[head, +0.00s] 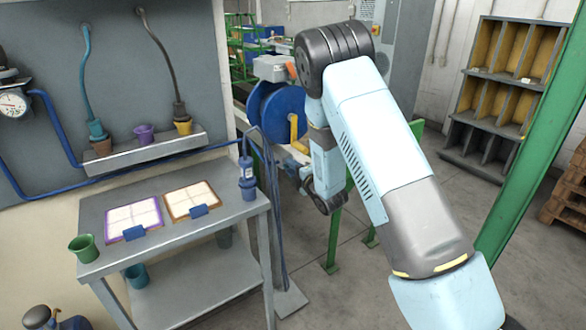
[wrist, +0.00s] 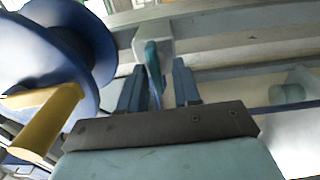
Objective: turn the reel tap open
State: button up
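The reel tap shows in the wrist view as a thin teal lever (wrist: 153,62) on a pale grey block (wrist: 168,40). My gripper (wrist: 158,82) is open, with its two blue fingers on either side of the lever. A gap shows between the lever and the right finger; the left finger is closer, and I cannot tell whether it touches. The blue reel (wrist: 62,45) with its yellow crank handle (wrist: 42,120) is just left of the gripper. In the head view the reel (head: 286,112) stands behind my arm, and the tap and fingertips cannot be made out.
A grey work table (head: 190,235) stands at the left with two framed tile panels (head: 133,217), a green cup (head: 84,248) and a blue bottle (head: 248,180). A green post (head: 530,140) rises at the right. Shelving (head: 505,85) stands behind; the floor between is clear.

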jog(key=shift+o, duration=0.7)
jog(key=v, duration=1.3)
jog(key=shift+s+d, duration=0.25)
jog(key=w+d+r+m+h, duration=0.3)
jog(key=d+r+m+h, duration=0.3)
jog(key=r, duration=0.3)
jog(key=s+d+r+m+g+h, duration=0.2)
jog(key=s+d+r+m+g, duration=0.1)
jog(key=s+d+r+m, duration=0.45)
jog(key=s+d+r+m+g+h, duration=0.1)
jog(key=s+r+m+g, duration=0.2)
jog(key=s, duration=1.1)
jog(key=s+d+r+m+g+h, duration=0.1)
jog(key=s+d+r+m+g, duration=0.1)
jog(key=s+r+m, duration=0.6)
jog(key=s+g, duration=0.1)
jog(key=s, duration=0.5)
jog(key=shift+r, duration=0.2)
